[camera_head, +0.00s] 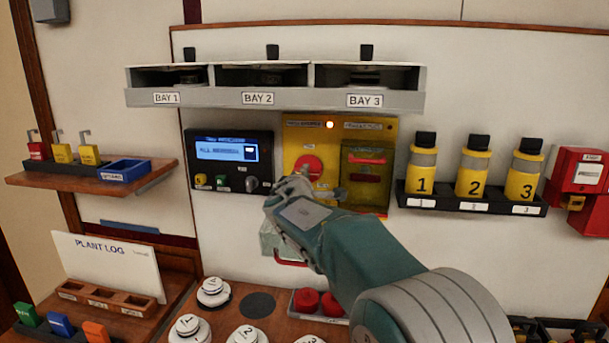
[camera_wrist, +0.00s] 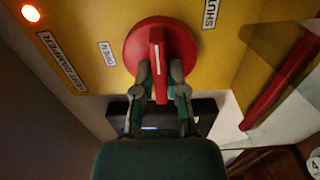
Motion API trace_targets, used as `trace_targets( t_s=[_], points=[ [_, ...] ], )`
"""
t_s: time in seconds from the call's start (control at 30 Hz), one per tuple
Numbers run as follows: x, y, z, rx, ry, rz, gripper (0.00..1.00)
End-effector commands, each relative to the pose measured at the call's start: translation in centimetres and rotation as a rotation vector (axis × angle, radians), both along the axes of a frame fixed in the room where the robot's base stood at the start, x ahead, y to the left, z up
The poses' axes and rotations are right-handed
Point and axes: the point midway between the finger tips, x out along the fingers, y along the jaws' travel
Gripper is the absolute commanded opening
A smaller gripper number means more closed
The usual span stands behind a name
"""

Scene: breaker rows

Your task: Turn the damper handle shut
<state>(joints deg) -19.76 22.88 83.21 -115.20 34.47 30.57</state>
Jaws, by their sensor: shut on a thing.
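The damper handle is a red bar on a round red disc, on a yellow panel (camera_head: 335,125). In the head view the disc (camera_head: 308,165) shows above my gripper (camera_head: 290,184), which hides part of it. In the wrist view the handle (camera_wrist: 157,48) runs up and down the picture. The OPEN label (camera_wrist: 107,53) lies left of the disc and the SHUT label (camera_wrist: 210,13) lies to its upper right. My gripper (camera_wrist: 159,84) is shut on the lower end of the handle, one finger on each side.
A lit orange lamp (camera_head: 330,125) is on the panel. A clear-fronted box with red bars (camera_head: 366,160) sits right of the handle, close to my gripper. A blue-screened control unit (camera_head: 228,153) is to the left. Yellow numbered bottles (camera_head: 473,174) stand on a shelf to the right.

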Motion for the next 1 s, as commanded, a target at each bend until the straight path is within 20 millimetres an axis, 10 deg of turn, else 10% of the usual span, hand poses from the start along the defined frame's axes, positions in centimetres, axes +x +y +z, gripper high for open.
trace_targets(
  t_s=[0.03, 0.1, 0.13, 0.57, 1.0],
  points=[
    [0.1, 0.0, -0.8, 0.001, 0.014, 0.001, 0.0],
    [0.1, 0.0, -0.8, 0.001, 0.014, 0.001, 0.48],
    [0.1, 0.0, -0.8, 0.001, 0.014, 0.001, 0.51],
    [-0.6, 0.2, -0.2, 0.0, 0.005, 0.001, 0.51],
    [-8.6, 1.9, -0.4, -0.002, 0.007, 0.003, 0.51]
  ],
)
